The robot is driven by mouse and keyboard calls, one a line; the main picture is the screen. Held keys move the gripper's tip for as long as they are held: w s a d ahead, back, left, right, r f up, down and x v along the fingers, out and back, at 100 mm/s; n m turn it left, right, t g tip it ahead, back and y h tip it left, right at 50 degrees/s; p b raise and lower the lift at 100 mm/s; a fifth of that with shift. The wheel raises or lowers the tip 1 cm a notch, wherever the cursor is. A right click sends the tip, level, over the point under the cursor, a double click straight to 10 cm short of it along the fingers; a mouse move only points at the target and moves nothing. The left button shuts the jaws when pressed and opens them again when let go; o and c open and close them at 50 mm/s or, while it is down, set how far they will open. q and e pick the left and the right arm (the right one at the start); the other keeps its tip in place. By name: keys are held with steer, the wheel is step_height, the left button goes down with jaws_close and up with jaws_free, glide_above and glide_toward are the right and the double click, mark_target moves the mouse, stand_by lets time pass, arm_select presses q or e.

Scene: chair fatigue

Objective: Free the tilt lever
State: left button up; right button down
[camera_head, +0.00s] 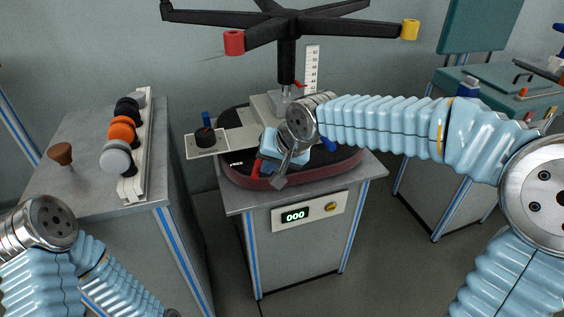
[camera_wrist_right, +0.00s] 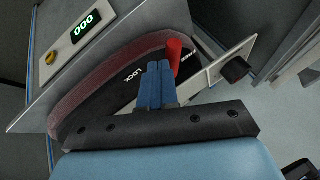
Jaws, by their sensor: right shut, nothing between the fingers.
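The tilt lever, with a red grip (camera_head: 256,167), sits at the front left of the upturned chair's dark seat (camera_head: 318,174). In the wrist view its red grip (camera_wrist_right: 174,55) stands just right of my right gripper's blue fingertips (camera_wrist_right: 159,70), close to them; I cannot tell if they touch. The fingers are together with nothing between them. They lie between a LOCK label (camera_wrist_right: 130,77) and a FREE label (camera_wrist_right: 192,58). In the head view my right gripper (camera_head: 268,158) is over the lever, its fingertips partly hidden by the wrist.
The chair's star base with a red caster (camera_head: 234,42) and a yellow one (camera_head: 410,29) rises above the seat. A bench panel display (camera_head: 295,216) reads 000. A left table (camera_head: 75,165) holds a rack of casters; a cart (camera_head: 500,95) stands right.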

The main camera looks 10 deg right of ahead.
steer(key=a, duration=0.2)
steer(key=shift+w+a+f+b, duration=0.15)
steer(key=shift+w+a+b, duration=0.1)
steer(key=shift+a+b, duration=0.1)
arm_select(q)
steer(key=shift+a+f, duration=0.25)
steer(key=shift+f, duration=0.35)
arm_select(e)
steer(key=shift+w+a, duration=0.25)
steer(key=shift+a, duration=0.35)
steer(key=shift+w+a, duration=0.2)
steer(key=shift+a, duration=0.35)
steer(key=shift+r, duration=0.2)
